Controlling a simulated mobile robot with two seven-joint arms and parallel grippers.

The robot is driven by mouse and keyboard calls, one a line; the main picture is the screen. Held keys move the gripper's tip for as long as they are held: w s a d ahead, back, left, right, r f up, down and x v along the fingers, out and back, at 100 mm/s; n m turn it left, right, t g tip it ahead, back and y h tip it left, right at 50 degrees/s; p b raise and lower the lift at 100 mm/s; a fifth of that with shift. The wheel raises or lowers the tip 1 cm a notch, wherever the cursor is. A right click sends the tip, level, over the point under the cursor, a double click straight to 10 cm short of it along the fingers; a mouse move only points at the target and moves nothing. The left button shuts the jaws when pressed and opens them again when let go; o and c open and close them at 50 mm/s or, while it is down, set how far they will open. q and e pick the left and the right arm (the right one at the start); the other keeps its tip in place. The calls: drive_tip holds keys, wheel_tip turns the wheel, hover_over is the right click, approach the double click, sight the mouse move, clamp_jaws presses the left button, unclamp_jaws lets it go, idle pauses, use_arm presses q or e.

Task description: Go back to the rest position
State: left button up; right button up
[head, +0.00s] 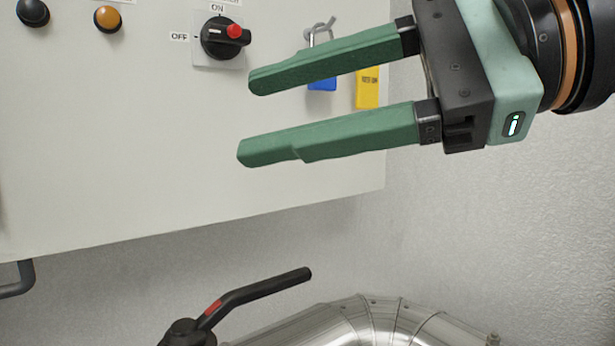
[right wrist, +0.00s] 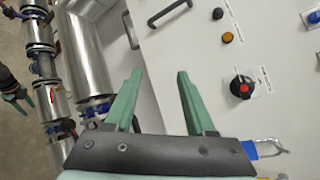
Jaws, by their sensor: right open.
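My right gripper (head: 246,120) reaches in from the upper right in the head view, its two green fingers apart with nothing between them. It is in front of the pale control panel (head: 110,170), below and right of the rotary switch (head: 221,38). The right wrist view also shows the open fingers (right wrist: 160,74) with the panel behind. What looks like my left gripper (right wrist: 20,97) shows small at the left edge of the right wrist view; its jaw state is unclear. It is not in the head view.
A blue padlock (head: 322,84) and yellow tag (head: 368,88) hang by the switch, partly behind my right fingers. An orange button (head: 107,18) and black button (head: 33,12) are at upper left. A black valve lever (head: 255,292) and metal pipe (head: 375,325) stand below the panel.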

drive_tip(key=w+d+f+m+y+p, duration=0.2)
drive_tip(key=w+d+f+m+y, duration=0.2)
drive_tip(key=w+f+m+y, duration=1.15)
drive_tip(key=w+d+f+m+t+h+p, duration=0.1)
drive_tip(key=w+d+f+m+t+h, duration=0.25)
drive_tip(key=f+m+t+h, duration=0.85)
drive_tip(key=w+d+f+m+t+h+p, duration=0.1)
drive_tip(key=w+d+f+m+t+h, duration=0.35)
drive_tip(key=m, duration=1.25)
drive_tip(key=s+d+f+m+g+h, duration=0.1)
drive_tip(key=s+f+m+g+h, duration=0.2)
drive_tip(key=f, duration=0.5)
drive_tip(key=s+d+f+m+g+h, duration=0.15)
drive_tip(key=s+f+m+h, duration=0.25)
drive_tip(key=f, duration=0.4)
drive_tip(key=s+d+f+m+g+h, duration=0.2)
drive_tip(key=s+f+m+h, duration=0.15)
drive_tip(key=f, duration=0.55)
drive_tip(key=s+d+f+m+g+p, duration=0.1)
drive_tip(key=s+f+m+g, duration=0.3)
drive_tip(key=s+f, duration=0.9)
drive_tip(key=s+g+h, duration=0.1)
drive_tip(key=s, duration=0.2)
drive_tip(key=shift+d+g, duration=0.2)
drive_tip(key=shift+g, duration=0.1)
